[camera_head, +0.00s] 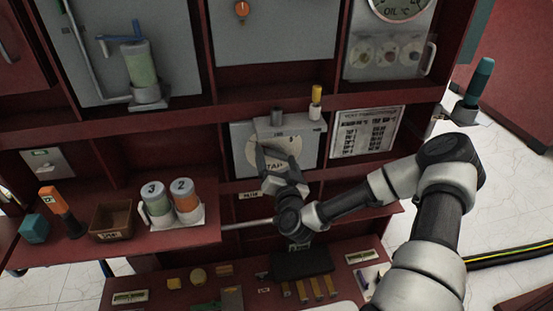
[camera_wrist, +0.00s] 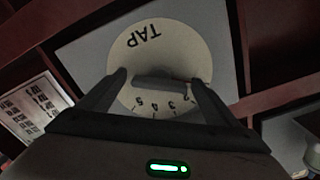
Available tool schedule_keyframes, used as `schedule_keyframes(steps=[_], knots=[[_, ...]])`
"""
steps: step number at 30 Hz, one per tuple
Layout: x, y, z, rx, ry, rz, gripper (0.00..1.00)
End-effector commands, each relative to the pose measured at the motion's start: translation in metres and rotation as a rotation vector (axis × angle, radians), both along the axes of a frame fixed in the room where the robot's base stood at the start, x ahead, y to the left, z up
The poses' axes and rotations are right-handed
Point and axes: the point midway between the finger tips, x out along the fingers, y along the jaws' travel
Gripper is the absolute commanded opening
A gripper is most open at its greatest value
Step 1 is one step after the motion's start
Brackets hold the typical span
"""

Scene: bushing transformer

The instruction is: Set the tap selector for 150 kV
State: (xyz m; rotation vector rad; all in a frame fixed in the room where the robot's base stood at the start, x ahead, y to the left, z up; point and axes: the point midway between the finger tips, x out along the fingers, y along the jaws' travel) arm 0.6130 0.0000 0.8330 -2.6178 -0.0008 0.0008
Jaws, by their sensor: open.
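The tap selector is a pale round dial marked TAP (camera_wrist: 150,52) on a grey panel (camera_head: 238,133), with numbers along one edge. Its grey bar-shaped knob (camera_wrist: 163,86) lies across the dial in the wrist view, with one end near the 2 and 3. My gripper (camera_head: 277,160) is in front of the dial and partly covers it in the head view. In the wrist view my gripper (camera_wrist: 158,80) is open, with one finger on each side of the knob. I cannot tell whether either finger touches it.
A printed table (camera_head: 365,133) hangs right of the dial; its text is too small to read. A red shelf at left holds two numbered canisters (camera_head: 172,203) and a brown bin (camera_head: 111,222).

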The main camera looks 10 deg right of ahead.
Motion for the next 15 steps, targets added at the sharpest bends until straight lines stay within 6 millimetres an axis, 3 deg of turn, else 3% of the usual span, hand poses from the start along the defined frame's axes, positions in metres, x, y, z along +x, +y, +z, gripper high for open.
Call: schedule_keyframes(steps=[1, 8, 15], knots=[[-0.0001, 0.0000, 0.0000, 0.000, 0.000, 0.000, 0.83], [-0.0003, -0.0001, 0.0001, 0.000, 0.000, 0.000, 0.44], [-0.0004, 0.0000, 0.0000, 0.021, -0.001, -0.001, 0.43]])
